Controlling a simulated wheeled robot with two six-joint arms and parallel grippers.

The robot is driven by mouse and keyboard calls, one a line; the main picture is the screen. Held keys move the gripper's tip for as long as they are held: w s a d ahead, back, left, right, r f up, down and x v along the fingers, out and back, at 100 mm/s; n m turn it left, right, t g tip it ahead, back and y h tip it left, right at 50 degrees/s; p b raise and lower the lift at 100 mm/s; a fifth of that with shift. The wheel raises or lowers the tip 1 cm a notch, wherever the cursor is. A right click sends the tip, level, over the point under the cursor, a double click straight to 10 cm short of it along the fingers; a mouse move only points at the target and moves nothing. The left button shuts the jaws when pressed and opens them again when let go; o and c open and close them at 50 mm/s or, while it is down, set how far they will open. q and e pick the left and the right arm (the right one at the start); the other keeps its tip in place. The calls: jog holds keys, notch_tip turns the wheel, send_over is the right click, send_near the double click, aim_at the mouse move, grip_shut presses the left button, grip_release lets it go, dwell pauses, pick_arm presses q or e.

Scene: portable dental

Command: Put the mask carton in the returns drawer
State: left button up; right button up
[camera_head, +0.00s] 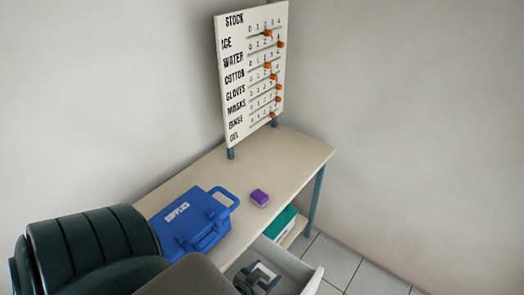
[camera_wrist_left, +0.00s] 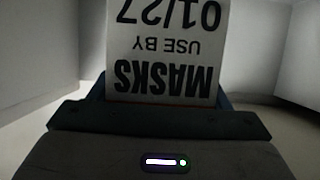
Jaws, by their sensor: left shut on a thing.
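The mask carton (camera_wrist_left: 165,50) fills the top middle of the left wrist view, a pale box face with "MASKS USE BY 01/27" upside down. My left gripper (camera_wrist_left: 163,98) is shut on it. In the head view my left gripper (camera_head: 258,279) is at the bottom, within the open white drawer (camera_head: 313,282); I cannot make out the carton there. Pale walls flank the carton in the wrist view. Whether the carton touches the drawer floor cannot be told. My right gripper is not in view.
A green and white box (camera_head: 281,224) sits below the desktop, beside the drawer.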

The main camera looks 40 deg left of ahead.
pick_arm(q)
jog(key=shift+w+f+b, duration=0.1)
jog(key=shift+f+b, duration=0.2)
jog(key=shift+f, duration=0.6)
notch_tip(320, 180, down, 3)
jog(key=shift+f+b, duration=0.1)
jog(key=shift+b, duration=1.05)
jog(key=shift+f, duration=0.2)
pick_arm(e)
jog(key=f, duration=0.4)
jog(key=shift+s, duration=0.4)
pick_arm(q)
jog(key=o, duration=0.6)
jog(key=shift+f, duration=0.15)
jog(key=shift+c, duration=0.2)
jog(key=o, duration=0.4)
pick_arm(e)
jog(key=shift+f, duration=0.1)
